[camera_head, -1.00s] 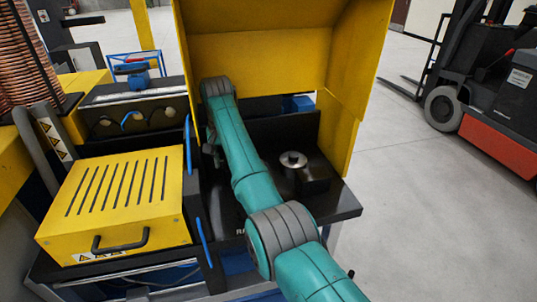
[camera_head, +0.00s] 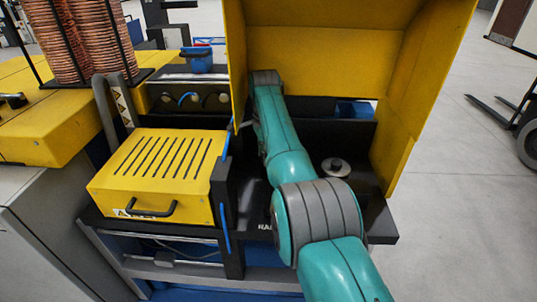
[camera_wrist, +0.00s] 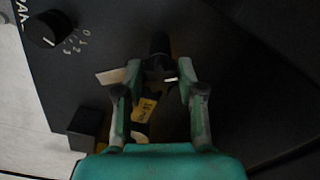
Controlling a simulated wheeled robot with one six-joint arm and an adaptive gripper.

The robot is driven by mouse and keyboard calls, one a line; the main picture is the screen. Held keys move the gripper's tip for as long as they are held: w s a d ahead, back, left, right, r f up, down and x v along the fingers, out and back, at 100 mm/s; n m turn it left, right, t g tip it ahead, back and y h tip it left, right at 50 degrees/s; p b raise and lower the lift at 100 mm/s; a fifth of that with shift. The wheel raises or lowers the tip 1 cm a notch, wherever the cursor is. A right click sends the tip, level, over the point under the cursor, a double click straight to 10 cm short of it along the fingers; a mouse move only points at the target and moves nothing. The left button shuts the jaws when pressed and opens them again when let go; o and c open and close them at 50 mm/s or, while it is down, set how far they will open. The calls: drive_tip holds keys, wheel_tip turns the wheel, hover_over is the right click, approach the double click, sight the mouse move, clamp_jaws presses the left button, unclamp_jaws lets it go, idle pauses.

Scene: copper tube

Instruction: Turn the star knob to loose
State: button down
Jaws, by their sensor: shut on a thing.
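In the wrist view my gripper (camera_wrist: 158,70) has one finger on each side of a dark star knob (camera_wrist: 156,80), closed on it. The knob is dim and partly hidden by the fingers, so its turn position is hard to read. A yellow label (camera_wrist: 146,106) with dark print lies just below the knob, between the fingers. In the head view my teal arm reaches into the yellow-hooded machine (camera_head: 320,60); my gripper and the knob are hidden there.
A black dial (camera_wrist: 48,30) with white numbers sits at the upper left of the dark panel, and a black block (camera_wrist: 88,128) lies left of my gripper. A metal disc (camera_head: 335,167) stands right of my arm. A slotted yellow cover (camera_head: 155,165) is at the left.

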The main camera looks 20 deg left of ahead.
drive_tip(key=m, duration=0.6)
drive_tip(key=shift+s+f+m, duration=0.1)
drive_tip(key=shift+f+m, duration=0.15)
drive_tip(key=shift+m, duration=0.05)
idle(0.3)
drive_tip(key=c, duration=0.7)
unclamp_jaws()
drive_tip(key=shift+r, duration=0.1)
wheel_tip(320, 180, up, 12)
idle(0.4)
